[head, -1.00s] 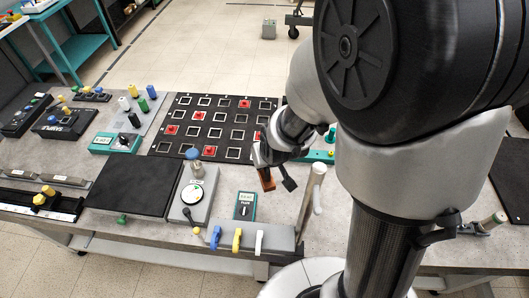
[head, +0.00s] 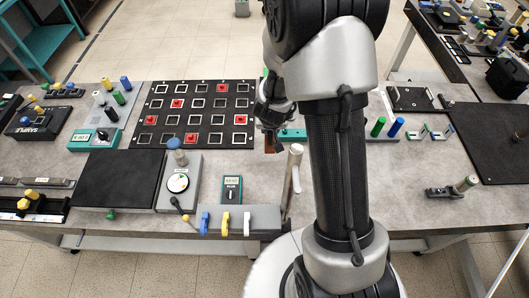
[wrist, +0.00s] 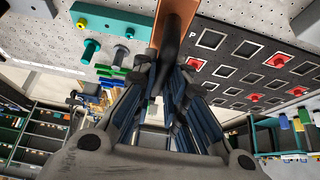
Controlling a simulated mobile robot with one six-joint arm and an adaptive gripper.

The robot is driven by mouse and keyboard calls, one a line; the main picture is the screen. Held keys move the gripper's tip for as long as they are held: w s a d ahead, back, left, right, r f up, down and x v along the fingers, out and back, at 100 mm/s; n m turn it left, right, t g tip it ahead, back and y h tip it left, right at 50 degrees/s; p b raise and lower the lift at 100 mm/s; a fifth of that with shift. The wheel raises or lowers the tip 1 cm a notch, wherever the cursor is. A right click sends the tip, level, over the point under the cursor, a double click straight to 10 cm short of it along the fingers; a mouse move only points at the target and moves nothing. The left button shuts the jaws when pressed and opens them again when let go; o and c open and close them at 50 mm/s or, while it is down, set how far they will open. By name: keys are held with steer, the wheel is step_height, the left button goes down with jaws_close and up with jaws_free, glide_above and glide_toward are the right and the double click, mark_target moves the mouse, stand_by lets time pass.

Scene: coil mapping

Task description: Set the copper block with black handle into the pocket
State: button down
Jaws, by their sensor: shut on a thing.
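My gripper (head: 271,130) is shut on the black handle (wrist: 168,48) of the copper block. The copper block (head: 270,143) hangs below the fingers in the head view, just right of the black board's near right corner. The copper (wrist: 178,14) also shows at the top of the wrist view, beyond the fingers. The black board (head: 212,117) has rows of white-outlined square pockets, and several hold red pieces. In the wrist view a letter P stands beside an empty square (wrist: 211,40). I cannot tell which pocket is the one named.
A teal strip (head: 292,135) with knobs lies right of the board, partly behind my arm. A pale upright post (head: 295,165) stands close to the block's right. A meter (head: 231,188) and colored levers (head: 226,222) are nearer the front edge. A dark flat pad (head: 117,180) lies left.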

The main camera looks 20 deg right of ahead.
steer(key=b, duration=0.6)
glide_above(269, 160)
step_height(269, 160, down, 13)
steer(key=shift+f, duration=0.2)
steer(key=shift+s, duration=0.1)
steer(key=shift+f, duration=0.25)
steer(key=c, duration=1.6)
jaws_free()
steer(key=shift+r, duration=0.15)
